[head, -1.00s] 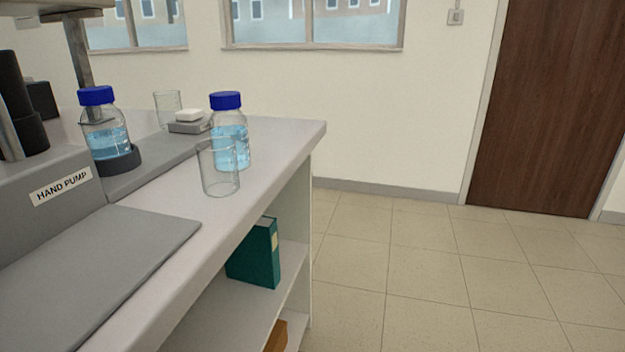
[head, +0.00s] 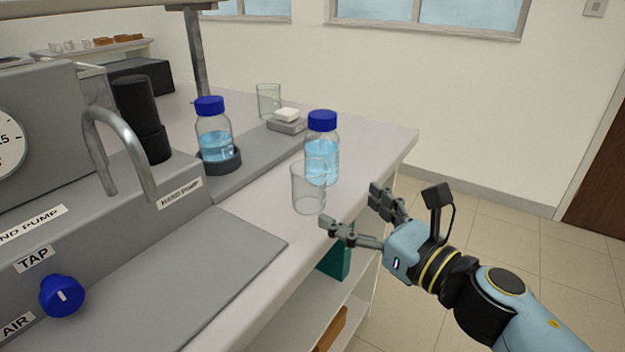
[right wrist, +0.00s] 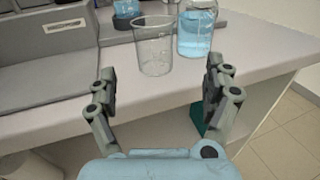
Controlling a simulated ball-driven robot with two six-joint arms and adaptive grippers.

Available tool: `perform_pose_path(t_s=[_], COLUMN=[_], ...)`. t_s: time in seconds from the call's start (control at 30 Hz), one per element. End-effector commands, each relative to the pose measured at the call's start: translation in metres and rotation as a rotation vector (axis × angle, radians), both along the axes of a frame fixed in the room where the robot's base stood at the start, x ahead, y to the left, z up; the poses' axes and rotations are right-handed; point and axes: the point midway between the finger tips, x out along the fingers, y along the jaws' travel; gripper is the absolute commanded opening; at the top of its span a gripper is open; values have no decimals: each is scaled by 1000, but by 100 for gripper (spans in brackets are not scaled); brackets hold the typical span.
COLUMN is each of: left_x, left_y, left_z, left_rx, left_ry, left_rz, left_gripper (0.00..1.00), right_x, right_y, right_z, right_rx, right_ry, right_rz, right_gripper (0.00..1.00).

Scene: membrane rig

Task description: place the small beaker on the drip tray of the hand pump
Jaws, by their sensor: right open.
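A clear empty beaker (head: 308,188) stands upright near the bench's front edge. In the right wrist view the beaker (right wrist: 153,48) is ahead of and between my fingers, not touched. Another clear beaker (head: 268,100) stands farther back; I cannot tell for sure which is the small one. The hand pump (head: 120,185) is at the left, with a curved metal spout, a black handle and a label. A flat grey plate (head: 215,260), apparently the drip tray, lies bare in front of it. My right gripper (head: 357,212) is open and empty, just right of the near beaker. My left gripper is not in view.
A blue-capped bottle (head: 322,150) of blue liquid stands right behind the near beaker. Another bottle (head: 213,130) sits in a dark ring holder by the pump. A white block (head: 287,114) rests on a grey pad. A blue tap knob (head: 62,295) is at lower left.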

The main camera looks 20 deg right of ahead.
Motion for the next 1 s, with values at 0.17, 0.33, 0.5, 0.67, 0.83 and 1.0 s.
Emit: perform_pose_path(t_s=[0.17,0.33,0.5,0.67,0.83,1.0], left_x=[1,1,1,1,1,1], left_y=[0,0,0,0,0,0], left_z=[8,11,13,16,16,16], left_rx=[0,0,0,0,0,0], left_ry=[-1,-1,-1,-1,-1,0], left_rz=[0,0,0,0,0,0], left_gripper=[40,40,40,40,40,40], right_x=[25,47,59,82,98,98], right_y=[12,20,26,39,44,44], right_z=[7,5,4,3,2,1], right_rx=[-34,-32,-31,-29,-30,-31], right_ry=[-21,-19,-17,-18,-17,-15], right_rz=[11,10,10,10,10,10], right_gripper=[85,85,85,85,85,85])
